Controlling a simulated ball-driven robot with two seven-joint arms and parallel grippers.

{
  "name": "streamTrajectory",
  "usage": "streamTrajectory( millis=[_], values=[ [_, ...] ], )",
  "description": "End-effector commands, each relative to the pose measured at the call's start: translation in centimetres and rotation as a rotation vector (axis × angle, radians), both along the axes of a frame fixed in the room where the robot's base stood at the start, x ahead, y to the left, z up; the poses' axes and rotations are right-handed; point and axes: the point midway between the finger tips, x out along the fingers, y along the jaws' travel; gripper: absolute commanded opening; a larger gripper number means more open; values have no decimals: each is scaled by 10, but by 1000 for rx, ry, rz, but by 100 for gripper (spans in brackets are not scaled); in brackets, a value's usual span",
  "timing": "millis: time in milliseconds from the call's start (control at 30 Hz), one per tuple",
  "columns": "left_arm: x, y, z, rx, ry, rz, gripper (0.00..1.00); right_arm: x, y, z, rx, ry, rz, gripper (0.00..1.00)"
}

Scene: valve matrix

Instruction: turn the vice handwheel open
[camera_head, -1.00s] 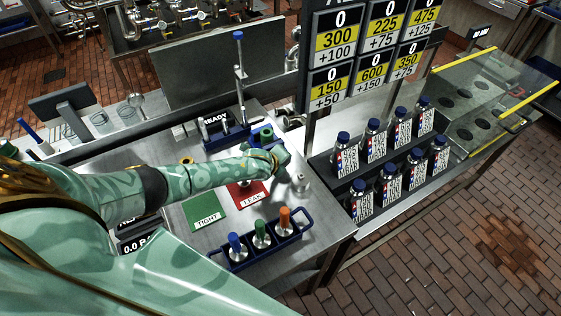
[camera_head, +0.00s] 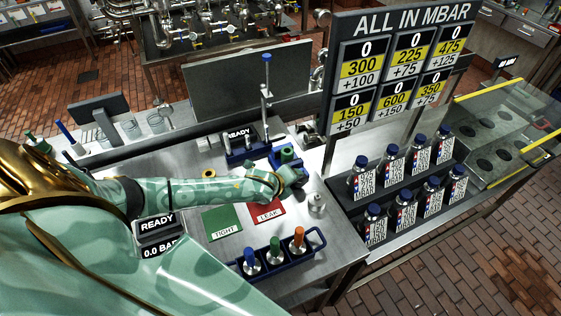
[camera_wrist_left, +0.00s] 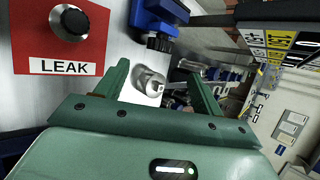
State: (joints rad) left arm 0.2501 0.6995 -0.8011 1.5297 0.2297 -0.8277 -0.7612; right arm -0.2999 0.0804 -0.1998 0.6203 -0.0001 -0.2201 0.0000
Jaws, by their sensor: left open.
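The blue vice (camera_head: 284,163) stands on the steel bench, with a green-topped piece at it, partly behind my left gripper. In the left wrist view the blue vice body (camera_wrist_left: 160,14) is at the top, with a dark knob-like part (camera_wrist_left: 160,43) at its lower end; I cannot tell for sure that this is the handwheel. My left gripper (camera_head: 292,180) is beside the vice, over the bench. In the left wrist view its two green fingers (camera_wrist_left: 161,85) are apart and empty. A silver fitting (camera_wrist_left: 148,82) shows beyond the gap. My right gripper is not in view.
The red LEAK pad (camera_head: 268,212) and green TIGHT pad (camera_head: 222,223) lie near my arm. A silver fitting (camera_head: 316,203) stands right of the gripper. A blue rack (camera_head: 317,238) with coloured valves is in front. Labelled bottles (camera_head: 430,192) stand at right.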

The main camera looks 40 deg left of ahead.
Motion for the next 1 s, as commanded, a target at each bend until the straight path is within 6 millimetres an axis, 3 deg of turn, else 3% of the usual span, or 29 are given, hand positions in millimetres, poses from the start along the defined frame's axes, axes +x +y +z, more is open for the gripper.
streamTrajectory(
  millis=[33, 200, 433, 767, 1000],
  values=[
    [-10, 0, 12, -1, 1, -2, 68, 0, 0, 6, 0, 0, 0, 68],
    [-32, -2, 33, -1, 1, -1, 68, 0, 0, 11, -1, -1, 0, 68],
    [-43, -2, 44, -1, 0, 0, 68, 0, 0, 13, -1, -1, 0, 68],
    [-41, -2, 44, -1, -5, 0, 68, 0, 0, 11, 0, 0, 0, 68],
    [-9, -5, 62, -16, -71, 0, 68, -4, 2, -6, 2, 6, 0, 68]
  ],
)
